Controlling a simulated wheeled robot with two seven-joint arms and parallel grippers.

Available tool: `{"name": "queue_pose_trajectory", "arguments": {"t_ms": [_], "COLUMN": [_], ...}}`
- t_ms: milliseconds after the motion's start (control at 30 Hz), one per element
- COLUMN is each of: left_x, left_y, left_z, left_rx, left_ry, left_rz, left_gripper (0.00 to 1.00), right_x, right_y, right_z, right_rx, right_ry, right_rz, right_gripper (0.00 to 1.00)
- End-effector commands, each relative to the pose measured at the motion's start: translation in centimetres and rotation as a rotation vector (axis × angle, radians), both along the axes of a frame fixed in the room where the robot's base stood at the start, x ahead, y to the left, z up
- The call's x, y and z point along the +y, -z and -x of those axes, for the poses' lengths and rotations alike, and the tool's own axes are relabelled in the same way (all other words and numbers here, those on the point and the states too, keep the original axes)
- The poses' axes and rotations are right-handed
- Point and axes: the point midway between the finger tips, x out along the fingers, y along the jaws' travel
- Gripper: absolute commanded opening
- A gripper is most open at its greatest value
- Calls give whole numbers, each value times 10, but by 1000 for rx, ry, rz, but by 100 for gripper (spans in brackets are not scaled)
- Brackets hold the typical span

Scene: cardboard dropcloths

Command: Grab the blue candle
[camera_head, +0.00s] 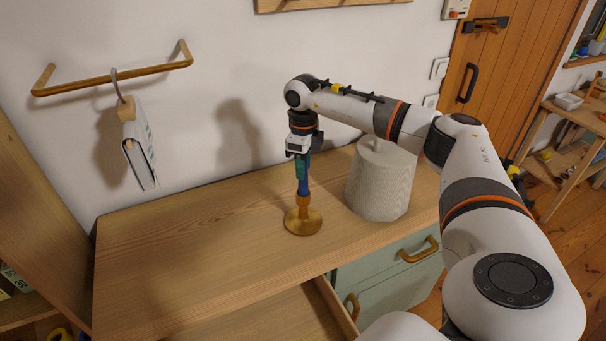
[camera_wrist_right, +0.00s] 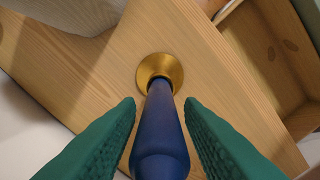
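The blue candle (camera_head: 304,186) stands upright in a brass candlestick (camera_head: 303,220) on the wooden dresser top. In the right wrist view the candle (camera_wrist_right: 161,130) runs up between the green fingers, with the round brass base (camera_wrist_right: 160,68) beyond it. My right gripper (camera_head: 302,178) points down over the candle from above. Its fingers (camera_wrist_right: 160,112) are open, one on each side of the candle, with a visible gap on both sides. The candle's top is hidden by the gripper in the head view. My left gripper is not in view.
A ribbed, pale lidded basket (camera_head: 381,182) stands close right of the candlestick. An open drawer (camera_head: 300,312) juts out at the front. The left dresser top is clear.

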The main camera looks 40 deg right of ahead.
Motion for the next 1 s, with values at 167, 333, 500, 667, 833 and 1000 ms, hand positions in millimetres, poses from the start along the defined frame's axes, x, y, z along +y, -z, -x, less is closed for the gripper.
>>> {"name": "queue_pose_trajectory", "arguments": {"t_ms": [167,333,500,667,833,1000], "left_x": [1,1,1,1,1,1], "left_y": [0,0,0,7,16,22], "left_z": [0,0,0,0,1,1], "left_rx": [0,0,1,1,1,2], "left_ry": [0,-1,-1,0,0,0], "left_rz": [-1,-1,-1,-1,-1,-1], "left_gripper": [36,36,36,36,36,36], "right_x": [0,0,0,0,0,1], "right_y": [0,-1,-2,-17,-51,-82], "right_z": [0,0,0,-1,-1,-1], "right_rx": [0,-1,-1,-5,-7,-4], "right_ry": [0,0,0,0,0,-1], "right_rz": [0,0,0,-1,0,0], "right_gripper": [4,0,0,0,0,0]}}
